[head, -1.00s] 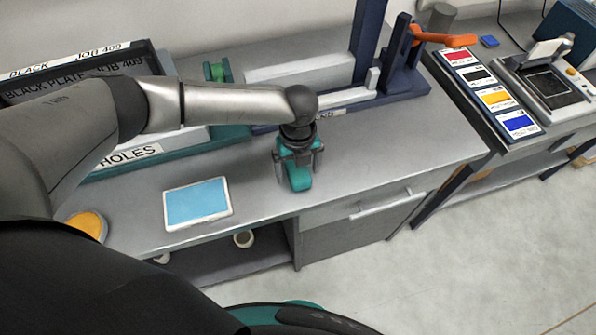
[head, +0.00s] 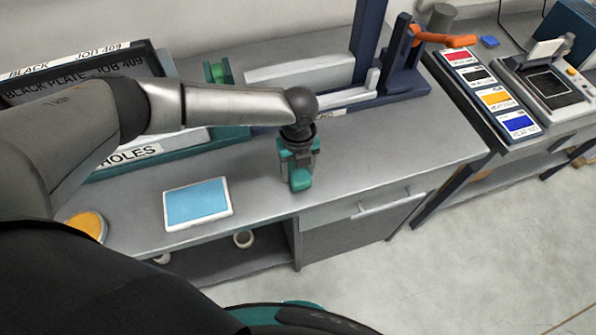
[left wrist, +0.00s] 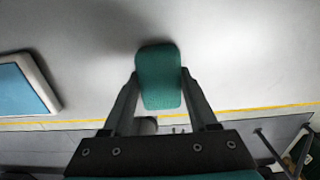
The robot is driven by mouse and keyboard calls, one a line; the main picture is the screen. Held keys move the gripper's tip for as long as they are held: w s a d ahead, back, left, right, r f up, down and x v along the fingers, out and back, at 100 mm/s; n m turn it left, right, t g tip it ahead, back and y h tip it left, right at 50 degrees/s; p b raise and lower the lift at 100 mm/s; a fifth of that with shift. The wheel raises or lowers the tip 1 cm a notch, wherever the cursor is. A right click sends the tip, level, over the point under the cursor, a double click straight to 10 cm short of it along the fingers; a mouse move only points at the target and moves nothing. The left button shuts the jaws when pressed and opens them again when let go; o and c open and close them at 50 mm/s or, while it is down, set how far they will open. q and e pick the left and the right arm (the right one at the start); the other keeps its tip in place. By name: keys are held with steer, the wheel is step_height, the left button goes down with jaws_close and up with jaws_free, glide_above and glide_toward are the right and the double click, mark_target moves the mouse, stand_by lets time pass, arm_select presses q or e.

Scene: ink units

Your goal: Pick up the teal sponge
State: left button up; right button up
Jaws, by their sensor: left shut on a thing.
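The teal sponge (head: 300,179) is at the front part of the grey worktop, under my left gripper. In the left wrist view the sponge (left wrist: 159,76) sits between the two fingers, with its far end sticking out past the fingertips. My left gripper (head: 299,163) points down and is shut on the sponge. The left gripper (left wrist: 160,85) also shows in the left wrist view, one finger on each side of the sponge. I cannot tell for sure whether the sponge touches the worktop. My right gripper is not in view.
A blue-topped white pad (head: 197,203) lies left of the sponge. A yellow round thing (head: 87,224) is at the far left. A dark blue press-like frame (head: 395,75) stands behind to the right. The worktop right of the sponge is clear up to its edge.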

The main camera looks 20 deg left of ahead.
arm_select(q)
steer(key=shift+c, duration=0.5)
steer(key=shift+r, duration=0.1)
steer(key=shift+r, duration=0.55)
step_height(320, 180, up, 19)
steer(key=p, duration=0.1)
steer(key=shift+p, duration=0.3)
steer(key=shift+f, duration=0.1)
